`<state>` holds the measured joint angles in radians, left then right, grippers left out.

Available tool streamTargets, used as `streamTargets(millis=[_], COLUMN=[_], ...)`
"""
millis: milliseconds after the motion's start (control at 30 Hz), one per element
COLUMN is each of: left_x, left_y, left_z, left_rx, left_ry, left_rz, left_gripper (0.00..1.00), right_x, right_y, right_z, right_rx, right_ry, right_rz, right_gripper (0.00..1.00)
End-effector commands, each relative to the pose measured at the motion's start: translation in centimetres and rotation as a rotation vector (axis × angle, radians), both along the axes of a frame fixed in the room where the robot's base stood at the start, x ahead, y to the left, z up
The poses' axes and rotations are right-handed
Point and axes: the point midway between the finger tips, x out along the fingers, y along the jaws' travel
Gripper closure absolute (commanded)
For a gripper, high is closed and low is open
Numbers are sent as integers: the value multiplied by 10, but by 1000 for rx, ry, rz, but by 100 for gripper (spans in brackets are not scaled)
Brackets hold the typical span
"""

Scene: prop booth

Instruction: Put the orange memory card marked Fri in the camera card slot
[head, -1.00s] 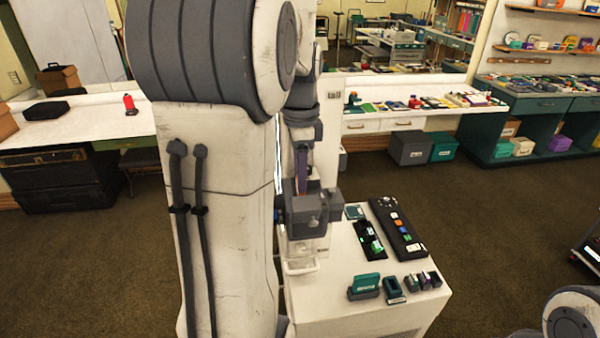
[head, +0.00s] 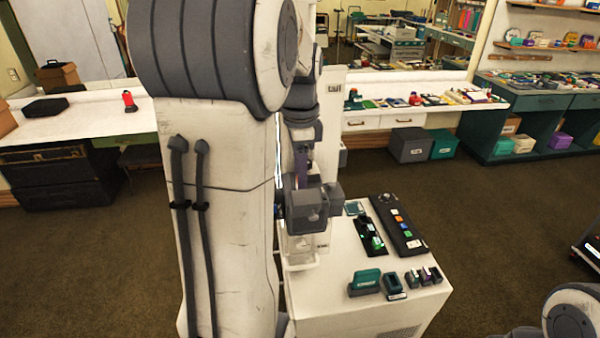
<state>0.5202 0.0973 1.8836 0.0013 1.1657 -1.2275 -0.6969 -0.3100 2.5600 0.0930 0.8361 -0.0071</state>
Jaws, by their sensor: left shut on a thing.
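My left gripper (head: 308,226) is at the left edge of the white cabinet top, beside a tall white panel. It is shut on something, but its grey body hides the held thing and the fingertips. A small orange square (head: 397,219) shows on a long black strip (head: 408,240) to the right, among other coloured squares; no marking on it is readable, and I cannot tell if it is a card. I cannot make out the camera card slot. My right gripper is out of the picture; only part of that arm shows at the lower right.
A black tray (head: 370,240) with green and white pieces lies beside the strip. A teal block (head: 364,283), a dark teal holder (head: 394,286) and several small dark holders stand near the front. The front left of the white cabinet top (head: 325,298) is bare.

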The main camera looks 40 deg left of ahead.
Motion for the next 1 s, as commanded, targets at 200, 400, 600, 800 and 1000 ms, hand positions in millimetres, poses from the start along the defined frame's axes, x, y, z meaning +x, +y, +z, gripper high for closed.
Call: streamTargets(millis=[200,400,600,800,1000], left_x=[0,0,0,0,0], left_y=[0,0,0,0,0], left_z=[-4,-11,-15,-15,-15], left_rx=[0,0,0,0,0], left_ry=[0,0,0,0,0], left_rz=[0,0,0,0,0], left_gripper=[100,100,100,100,20], right_x=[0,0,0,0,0], right_y=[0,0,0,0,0], right_z=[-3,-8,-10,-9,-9], right_rx=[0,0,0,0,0], right_ry=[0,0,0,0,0], right_rz=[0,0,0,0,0], right_gripper=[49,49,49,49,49])
